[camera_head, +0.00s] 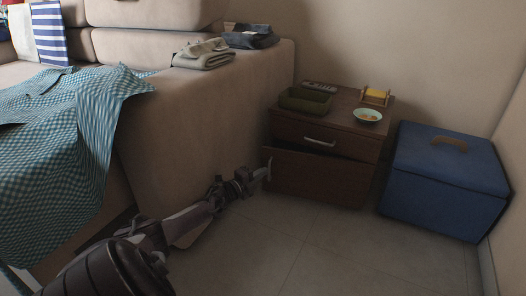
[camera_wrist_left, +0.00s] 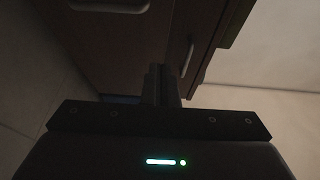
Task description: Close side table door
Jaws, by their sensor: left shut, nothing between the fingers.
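The side table (camera_head: 327,133) is a dark brown wooden cabinet against the back wall, with a drawer (camera_head: 343,141) above a lower door (camera_head: 318,178). The door stands slightly ajar: a dark gap shows along its top, wider toward the left. My left gripper (camera_head: 267,173) is shut and empty, at the left edge of the door; I cannot tell whether it touches. In the left wrist view its closed fingers (camera_wrist_left: 161,84) point at the cabinet, with a metal handle (camera_wrist_left: 187,57) just beyond them. My right gripper is not in view.
A green tray (camera_head: 304,101), a bowl (camera_head: 367,116) and a small yellow item (camera_head: 376,95) sit on the table. A blue lidded box (camera_head: 446,183) stands to its right. The sofa (camera_head: 195,130) is close on the left. The tiled floor (camera_head: 320,240) in front is clear.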

